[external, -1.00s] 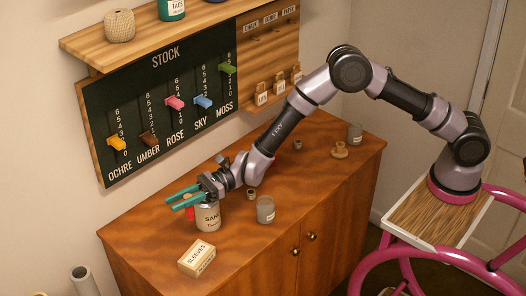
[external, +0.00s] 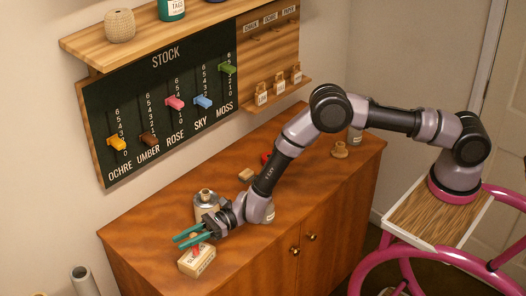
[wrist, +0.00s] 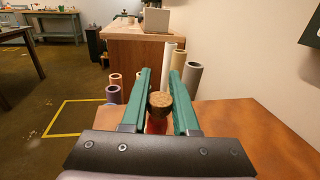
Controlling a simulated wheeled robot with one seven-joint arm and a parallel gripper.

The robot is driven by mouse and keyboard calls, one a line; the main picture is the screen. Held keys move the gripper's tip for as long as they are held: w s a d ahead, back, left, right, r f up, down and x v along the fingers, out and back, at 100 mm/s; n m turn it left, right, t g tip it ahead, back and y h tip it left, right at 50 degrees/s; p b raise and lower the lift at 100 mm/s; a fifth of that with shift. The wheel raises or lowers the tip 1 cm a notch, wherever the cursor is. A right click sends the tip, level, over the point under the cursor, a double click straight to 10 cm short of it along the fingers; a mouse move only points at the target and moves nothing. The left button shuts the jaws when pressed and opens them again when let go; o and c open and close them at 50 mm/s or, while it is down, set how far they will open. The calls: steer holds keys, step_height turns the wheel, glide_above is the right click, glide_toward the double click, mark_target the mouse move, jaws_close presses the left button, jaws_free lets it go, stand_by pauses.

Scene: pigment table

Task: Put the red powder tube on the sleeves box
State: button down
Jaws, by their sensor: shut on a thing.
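The red powder tube (wrist: 156,125) stands between the teal fingers of my gripper (wrist: 158,100) in the wrist view, its brown cork-like top showing. In the external view my gripper (external: 190,238) is shut on the tube, and a bit of red (external: 197,247) shows below the fingers. The sleeves box (external: 198,264) is a small tan box near the front left of the cabinet top. The tube is over the box; I cannot tell whether its bottom touches it.
The cabinet top's (external: 150,243) left part is clear.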

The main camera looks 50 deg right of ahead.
steer(key=shift+f, duration=0.15)
steer(key=c, duration=0.7)
jaws_free()
